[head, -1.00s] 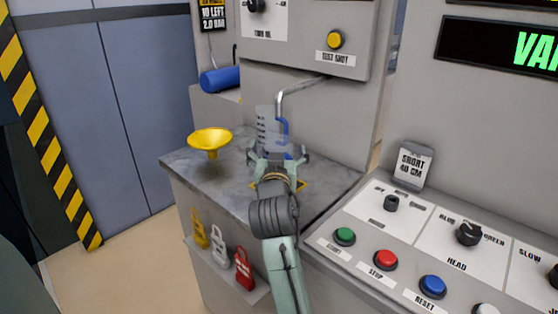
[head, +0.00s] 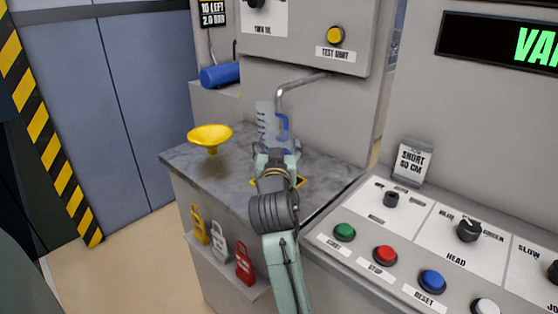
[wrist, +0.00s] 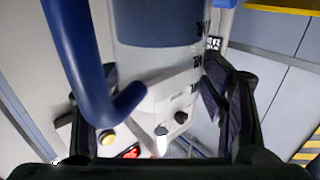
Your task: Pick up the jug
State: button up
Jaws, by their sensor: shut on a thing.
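The jug (head: 264,118) is clear, with a blue handle on its right side in the head view. It stands upright under the bent metal pipe at the back of the grey worktop (head: 225,172). My gripper (head: 276,150) is shut on the jug from the front and hides its lower part. In the wrist view the jug (wrist: 160,60) fills the top middle, with dark marks on its wall. Its blue handle (wrist: 75,55) is at left, and my gripper's fingers (wrist: 160,105) are on both sides. I cannot tell whether the jug's base touches the worktop.
The metal pipe (head: 295,84) bends down close behind the jug. A blue cylinder (head: 220,75) is behind at left. A control panel with buttons (head: 385,255) is at right. Coloured tags (head: 220,240) hang on the worktop's front.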

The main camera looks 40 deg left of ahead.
jog(key=shift+f, duration=0.1)
jog(key=c, duration=0.4)
jog(key=shift+c, duration=0.9)
jog(key=shift+r, duration=0.2)
